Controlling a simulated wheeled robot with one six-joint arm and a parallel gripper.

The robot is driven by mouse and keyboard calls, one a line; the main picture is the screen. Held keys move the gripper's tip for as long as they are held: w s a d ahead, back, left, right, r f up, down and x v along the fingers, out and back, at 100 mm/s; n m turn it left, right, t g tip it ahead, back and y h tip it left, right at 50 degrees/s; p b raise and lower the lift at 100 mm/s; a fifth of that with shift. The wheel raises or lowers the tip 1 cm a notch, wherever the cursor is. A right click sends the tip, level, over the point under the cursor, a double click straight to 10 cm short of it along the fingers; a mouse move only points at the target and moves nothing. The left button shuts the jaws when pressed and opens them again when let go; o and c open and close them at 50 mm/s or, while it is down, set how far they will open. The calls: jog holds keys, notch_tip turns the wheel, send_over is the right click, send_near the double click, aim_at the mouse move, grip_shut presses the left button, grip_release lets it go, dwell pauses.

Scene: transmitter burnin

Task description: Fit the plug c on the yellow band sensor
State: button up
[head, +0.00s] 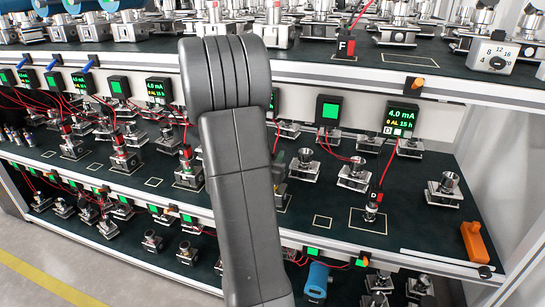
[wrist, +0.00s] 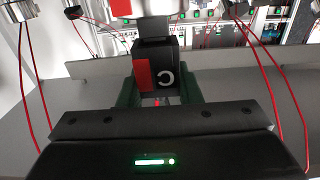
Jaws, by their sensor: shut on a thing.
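The plug c (wrist: 157,67) is a dark block with a red side and a white letter C, in the middle of the wrist view. My gripper (wrist: 158,92) is shut on it, with a dark green finger on each side. In the head view my arm covers the middle of the rack, and neither my gripper nor the plug shows. Several metal sensors stand on the shelves, one of them at the right of the middle shelf (head: 445,187). I cannot make out a yellow band on any sensor.
A plug marked D (head: 373,198) sits on a middle-shelf sensor, and a plug marked F (head: 346,46) stands on the top shelf. Red cables hang between displays (head: 403,116) and sensors. An orange object (head: 475,243) sits at the right edge.

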jog(key=shift+f+b, duration=0.95)
jog(key=shift+f, duration=0.1)
jog(key=o, duration=1.2)
jog(key=shift+r, duration=0.1)
jog(key=p+v, duration=0.2)
jog(key=v, duration=1.2)
jog(key=shift+w, duration=0.2)
jog(key=b+x, duration=0.1)
jog(key=x, duration=1.2)
jog(key=shift+w+d+r, duration=0.15)
jog(key=shift+w+d, duration=0.05)
jog(key=shift+w, duration=0.15)
jog(key=shift+r, duration=0.2)
jog(key=shift+s+f, duration=0.1)
